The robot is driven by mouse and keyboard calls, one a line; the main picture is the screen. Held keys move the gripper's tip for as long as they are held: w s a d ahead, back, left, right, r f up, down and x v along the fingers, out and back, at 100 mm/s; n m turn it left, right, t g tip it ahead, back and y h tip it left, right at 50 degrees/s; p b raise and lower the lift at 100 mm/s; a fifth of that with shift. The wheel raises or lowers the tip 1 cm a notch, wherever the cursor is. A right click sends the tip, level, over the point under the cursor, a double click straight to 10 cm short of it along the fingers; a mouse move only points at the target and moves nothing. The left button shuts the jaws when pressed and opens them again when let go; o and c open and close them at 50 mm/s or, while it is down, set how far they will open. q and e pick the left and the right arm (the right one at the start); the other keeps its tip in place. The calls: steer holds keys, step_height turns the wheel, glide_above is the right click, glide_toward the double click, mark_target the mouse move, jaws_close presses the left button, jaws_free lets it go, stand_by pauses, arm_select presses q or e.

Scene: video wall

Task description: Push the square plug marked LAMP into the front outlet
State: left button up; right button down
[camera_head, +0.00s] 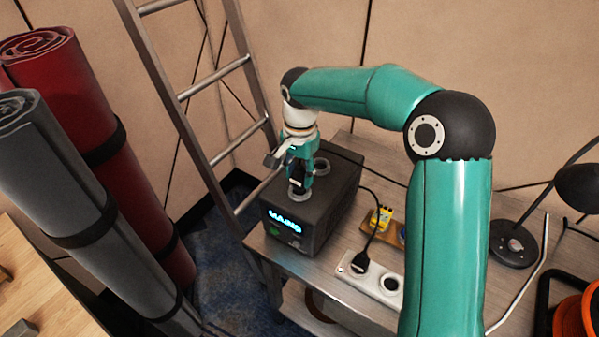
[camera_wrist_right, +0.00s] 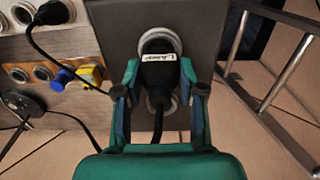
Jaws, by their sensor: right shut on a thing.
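The black plug with a white LAMP label (camera_wrist_right: 158,74) is between the fingers of my right gripper (camera_wrist_right: 162,88), which is shut on it. The front outlet (camera_wrist_right: 160,40) is a pale ring on top of the dark MAINS box (camera_head: 318,215), partly covered by the plug in the wrist view. In the head view my right gripper (camera_head: 300,180) points down over this ring near the box's front edge. I cannot tell how deep the plug sits. A second ring outlet (camera_head: 322,166) lies farther back on the box. My left gripper is not in view.
A white power strip (camera_head: 362,280) holds another black plug. A wooden board with a yellow plug (camera_head: 381,217) and a blue plug (camera_wrist_right: 62,80) is beside the box. A metal ladder (camera_head: 180,105) stands close left; a black lamp (camera_head: 513,245) is at right.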

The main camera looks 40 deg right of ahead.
steer(key=shift+f+b, duration=0.7)
steer(key=shift+f, duration=0.25)
stand_by(0.3)
steer(key=shift+c, duration=1.1)
jaws_free()
steer(key=shift+r, duration=0.1)
steer(key=shift+r+p, duration=2.45)
steer(key=shift+r, duration=0.55)
